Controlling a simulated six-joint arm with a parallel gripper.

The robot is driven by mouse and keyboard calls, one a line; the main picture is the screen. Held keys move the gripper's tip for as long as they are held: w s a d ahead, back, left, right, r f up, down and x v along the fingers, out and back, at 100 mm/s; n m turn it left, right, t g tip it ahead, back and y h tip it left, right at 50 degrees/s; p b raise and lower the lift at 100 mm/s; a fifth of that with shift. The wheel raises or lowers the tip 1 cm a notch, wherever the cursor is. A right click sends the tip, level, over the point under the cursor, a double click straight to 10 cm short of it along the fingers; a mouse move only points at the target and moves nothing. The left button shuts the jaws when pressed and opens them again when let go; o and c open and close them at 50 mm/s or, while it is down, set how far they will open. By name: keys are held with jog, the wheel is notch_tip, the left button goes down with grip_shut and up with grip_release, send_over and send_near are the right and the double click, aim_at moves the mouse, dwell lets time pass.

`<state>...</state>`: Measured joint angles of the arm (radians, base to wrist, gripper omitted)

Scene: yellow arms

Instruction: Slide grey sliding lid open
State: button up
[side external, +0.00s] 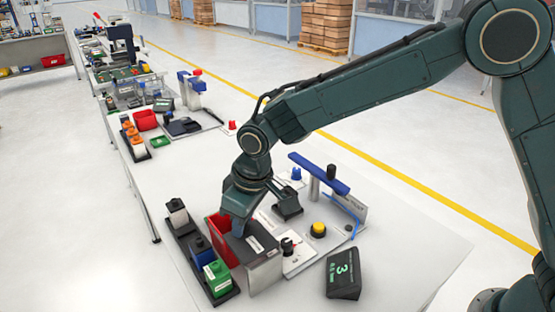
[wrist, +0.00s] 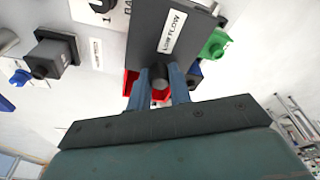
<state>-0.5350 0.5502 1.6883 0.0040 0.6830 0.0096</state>
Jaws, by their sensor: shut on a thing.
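The grey sliding lid (side external: 254,243) is a dark flat plate with a white label, and it lies over part of a red bin (side external: 219,226). In the wrist view the lid (wrist: 152,38) fills the upper middle, its label reading LOW FLOW. My gripper (side external: 236,232) points down at the lid's left end in the side view. In the wrist view my gripper (wrist: 160,88) is shut on the lid's round dark knob (wrist: 160,72), one blue finger on each side. Red of the bin shows beside the fingers. The fingertips' contact is hidden in the side view.
A black rack (side external: 200,253) with green, blue and white-topped blocks stands left of the bin. To the right are a panel with a black knob (side external: 287,246), a yellow button (side external: 318,230), a blue bar (side external: 318,173) and a black display (side external: 343,273). The front right table is clear.

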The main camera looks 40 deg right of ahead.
aim_at(248, 235)
jog(key=shift+s+f, duration=0.75)
jog(key=shift+s, duration=0.1)
jog(key=o, duration=0.6)
jog(key=shift+r, duration=0.15)
jog(key=shift+w+r, duration=0.15)
jog(key=shift+r, duration=1.7)
jog(key=shift+w+r, duration=0.1)
jog(key=shift+r, duration=1.9)
jog(key=shift+d, duration=0.15)
